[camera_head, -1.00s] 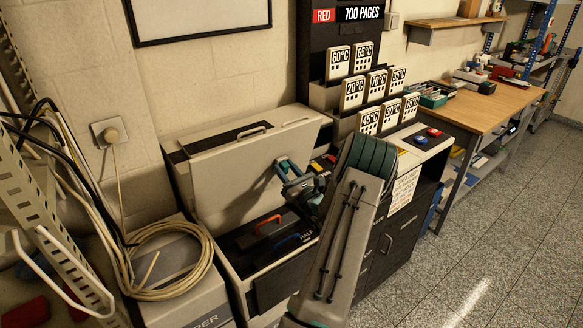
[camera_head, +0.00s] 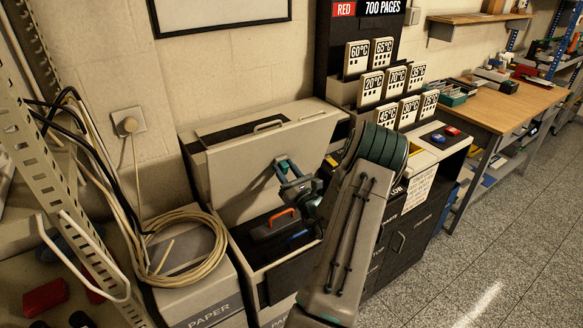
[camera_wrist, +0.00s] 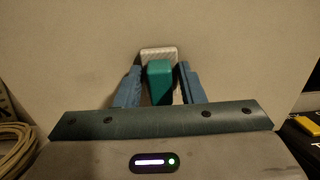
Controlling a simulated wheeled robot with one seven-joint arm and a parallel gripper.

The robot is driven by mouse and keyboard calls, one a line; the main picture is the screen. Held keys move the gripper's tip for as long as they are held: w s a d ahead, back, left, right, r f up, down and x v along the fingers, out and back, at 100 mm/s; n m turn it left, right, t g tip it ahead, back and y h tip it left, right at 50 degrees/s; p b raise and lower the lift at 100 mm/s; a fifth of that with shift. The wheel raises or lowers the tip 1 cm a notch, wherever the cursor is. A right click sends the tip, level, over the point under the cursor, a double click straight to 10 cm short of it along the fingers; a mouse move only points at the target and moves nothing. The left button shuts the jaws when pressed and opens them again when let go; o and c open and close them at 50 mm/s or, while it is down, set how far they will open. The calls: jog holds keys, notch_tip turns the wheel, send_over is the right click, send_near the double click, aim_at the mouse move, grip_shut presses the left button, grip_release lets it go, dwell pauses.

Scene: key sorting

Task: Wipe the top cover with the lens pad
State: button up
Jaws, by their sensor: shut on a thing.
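The top cover (camera_head: 240,170) is a large pale panel, raised and tilted, on the printer-like machine by the wall. It fills the background of the wrist view (camera_wrist: 60,60). My gripper (camera_head: 284,166) is in front of the cover's face; in the wrist view its blue fingers (camera_wrist: 157,82) are closed around the teal handle (camera_wrist: 159,80) of the lens pad. The pad's white ribbed head (camera_wrist: 159,53) is at the cover's surface and seems to touch it.
The open bay below the cover holds a dark unit with an orange handle (camera_head: 285,215). A cable coil (camera_head: 185,250) lies on a box at left. Temperature-labelled boxes (camera_head: 385,80) stand to the right. A wooden table (camera_head: 500,105) is further right.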

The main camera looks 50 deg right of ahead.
aim_at(246, 172)
jog(key=shift+w+a, duration=0.3)
jog(key=shift+a, duration=1)
jog(key=shift+w+a, duration=0.35)
jog(key=shift+a, duration=0.95)
jog(key=shift+w+a, duration=0.3)
jog(key=shift+a, duration=1)
jog(key=shift+w+a+r+p, duration=0.1)
jog(key=shift+w+a+p, duration=0.15)
jog(key=shift+a, duration=0.55)
jog(key=shift+w+a+p, duration=0.2)
jog(key=shift+a, duration=0.6)
jog(key=shift+b+v, duration=0.5)
jog(key=shift+v, duration=2.5)
jog(key=v, duration=0.3)
jog(key=shift+b, duration=0.35)
